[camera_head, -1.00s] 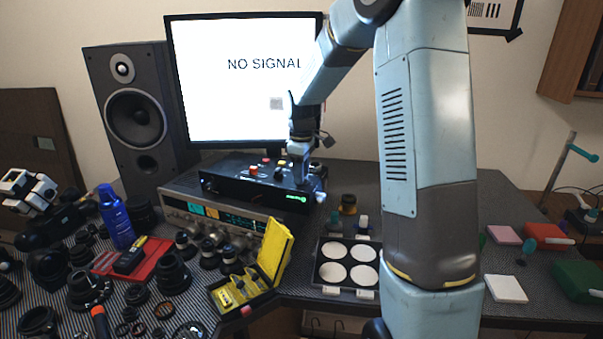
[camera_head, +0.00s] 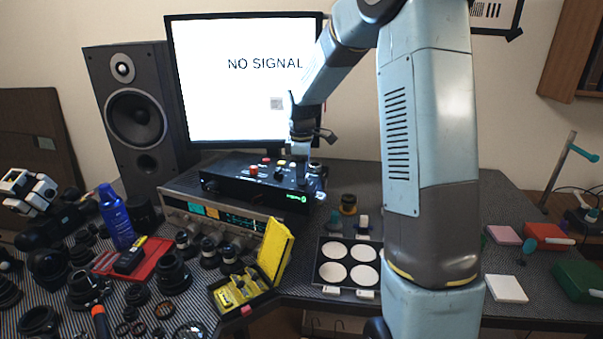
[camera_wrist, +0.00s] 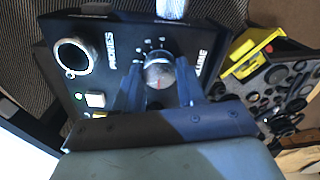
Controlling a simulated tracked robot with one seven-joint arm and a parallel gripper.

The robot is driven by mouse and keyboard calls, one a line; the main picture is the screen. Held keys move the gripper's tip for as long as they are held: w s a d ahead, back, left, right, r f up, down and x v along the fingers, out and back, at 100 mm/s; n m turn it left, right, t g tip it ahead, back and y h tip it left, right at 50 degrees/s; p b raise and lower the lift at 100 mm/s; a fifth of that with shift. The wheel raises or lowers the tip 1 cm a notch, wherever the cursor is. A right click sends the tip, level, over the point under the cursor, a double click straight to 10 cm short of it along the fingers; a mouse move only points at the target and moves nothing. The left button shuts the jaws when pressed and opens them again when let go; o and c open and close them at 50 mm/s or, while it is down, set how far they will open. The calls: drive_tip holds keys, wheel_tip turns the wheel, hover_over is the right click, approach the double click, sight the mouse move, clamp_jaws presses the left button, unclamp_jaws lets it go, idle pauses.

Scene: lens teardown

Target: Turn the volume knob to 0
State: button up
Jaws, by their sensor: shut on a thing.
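The volume knob (camera_wrist: 159,72) is a round silvery knob on the black box (camera_wrist: 115,45), between the lettering PHONES and VOLUME in the wrist view. A red mark shows on its face, toward the bottom of the picture. White tick marks surround its far side; their numbers are too small to read. My gripper (camera_wrist: 159,88) is shut on the knob, with one finger on each side. In the head view my gripper (camera_head: 301,178) reaches down to the right end of the black box (camera_head: 228,181) and hides the knob.
A round headphone socket (camera_wrist: 76,56) and pale square buttons lie beside the knob. The box rests on a silver receiver (camera_head: 180,213). A monitor (camera_head: 240,110) stands behind; a yellow case (camera_head: 275,252) and a tray with white discs (camera_head: 321,247) are in front.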

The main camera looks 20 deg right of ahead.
drive_tip(key=o, duration=1.1)
drive_tip(key=shift+c, duration=0.2)
drive_tip(key=shift+r, duration=0.1)
wheel_tip(320, 180, up, 14)
drive_tip(key=shift+f, duration=0.2)
drive_tip(key=s+a+r+m+t, duration=0.1)
drive_tip(key=s+r+m+t, duration=0.2)
drive_tip(key=s, duration=0.6)
drive_tip(key=s+r+m, duration=0.3)
drive_tip(key=s+m, duration=0.1)
drive_tip(key=s, duration=0.6)
drive_tip(key=s+f+m+t, duration=0.2)
drive_tip(key=s+m, duration=0.4)
drive_tip(key=s, duration=0.8)
drive_tip(key=shift+s+d+f+m+t, duration=0.3)
drive_tip(key=shift+d+f, duration=0.05)
drive_tip(key=shift+f, duration=0.3)
